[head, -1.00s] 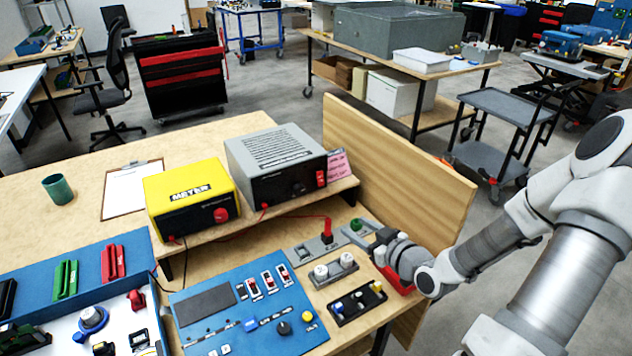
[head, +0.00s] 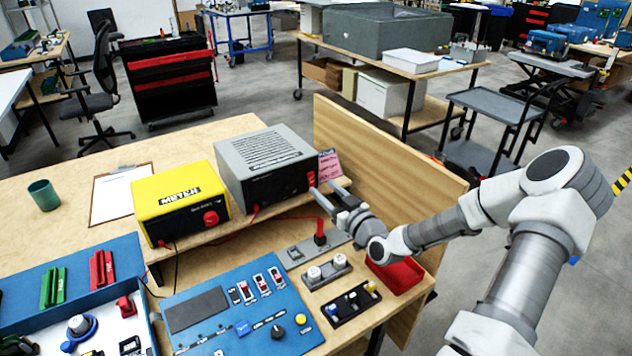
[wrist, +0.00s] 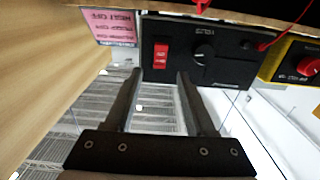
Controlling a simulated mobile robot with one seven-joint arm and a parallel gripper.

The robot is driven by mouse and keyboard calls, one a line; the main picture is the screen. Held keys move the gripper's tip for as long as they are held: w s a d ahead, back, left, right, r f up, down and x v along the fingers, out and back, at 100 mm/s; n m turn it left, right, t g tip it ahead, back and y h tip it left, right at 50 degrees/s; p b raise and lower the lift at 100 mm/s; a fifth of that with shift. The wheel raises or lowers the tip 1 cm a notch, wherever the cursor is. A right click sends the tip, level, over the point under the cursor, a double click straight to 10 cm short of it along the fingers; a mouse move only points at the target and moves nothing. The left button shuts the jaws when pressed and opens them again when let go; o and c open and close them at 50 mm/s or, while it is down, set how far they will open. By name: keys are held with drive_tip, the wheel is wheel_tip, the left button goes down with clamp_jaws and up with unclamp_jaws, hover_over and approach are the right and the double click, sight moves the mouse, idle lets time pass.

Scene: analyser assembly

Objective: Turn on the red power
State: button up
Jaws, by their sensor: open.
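The grey power supply (head: 270,165) stands on the raised wooden shelf with its dark front panel facing my arm. Its red power switch (head: 311,178) is at the right end of that panel. In the wrist view, which is upside down, the red switch (wrist: 161,55) is beside a black knob (wrist: 203,54). My gripper (head: 322,188) is open and empty, with its fingers pointing at the panel near the switch. In the wrist view the fingertips (wrist: 159,73) lie just below the switch in the picture, one to each side. I cannot tell whether they touch the panel.
A yellow meter (head: 180,203) stands left of the supply. A pink note (head: 330,163) is by the supply's right edge. A wooden side board (head: 390,165) rises on the right. A red tray (head: 396,274), a blue control panel (head: 240,310) and small fixtures lie below the shelf.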

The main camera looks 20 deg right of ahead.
sight(311, 177)
drive_tip(key=w, duration=0.2)
drive_tip(key=w+a, duration=0.1)
drive_tip(key=w, duration=0.2)
clamp_jaws()
idle(0.3)
